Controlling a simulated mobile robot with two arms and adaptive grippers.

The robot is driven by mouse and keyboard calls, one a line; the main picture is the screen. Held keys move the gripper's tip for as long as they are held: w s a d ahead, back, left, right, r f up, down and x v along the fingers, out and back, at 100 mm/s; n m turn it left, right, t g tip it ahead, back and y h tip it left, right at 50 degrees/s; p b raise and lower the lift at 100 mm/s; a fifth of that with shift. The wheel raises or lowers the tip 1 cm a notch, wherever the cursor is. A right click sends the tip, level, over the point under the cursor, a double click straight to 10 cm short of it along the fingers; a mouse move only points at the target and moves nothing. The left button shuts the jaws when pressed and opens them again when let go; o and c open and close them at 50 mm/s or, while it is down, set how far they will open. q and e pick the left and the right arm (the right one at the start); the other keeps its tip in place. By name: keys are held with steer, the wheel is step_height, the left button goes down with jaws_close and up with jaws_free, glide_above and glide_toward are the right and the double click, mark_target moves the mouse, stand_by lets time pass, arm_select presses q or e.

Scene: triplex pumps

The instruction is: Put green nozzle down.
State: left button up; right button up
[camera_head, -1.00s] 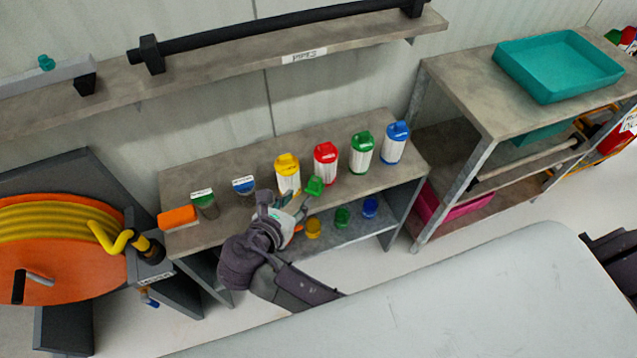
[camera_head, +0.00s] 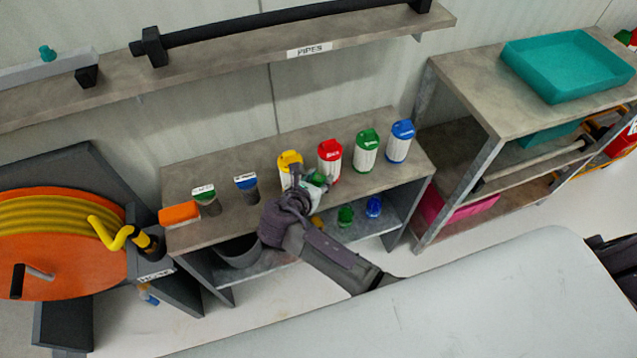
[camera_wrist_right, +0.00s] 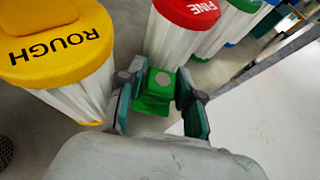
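The green nozzle (camera_head: 318,179) is at the tips of my right gripper (camera_head: 312,186), in front of the red-lidded canister. In the right wrist view the green nozzle (camera_wrist_right: 158,89) sits between the two fingers of my right gripper (camera_wrist_right: 160,92), with a fingertip against each side. It appears held; whether its underside touches the upper shelf is hidden. My left gripper is not in view.
Yellow (camera_head: 288,161), red (camera_head: 329,154), green (camera_head: 366,145) and blue (camera_head: 402,134) canisters stand in a row on the grey shelf (camera_head: 225,170). Small green (camera_head: 345,215) and blue (camera_head: 373,206) pieces sit on the lower level. An orange block (camera_head: 179,214) lies at the left end.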

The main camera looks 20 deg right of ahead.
jaws_close()
steer(key=shift+r, duration=0.1)
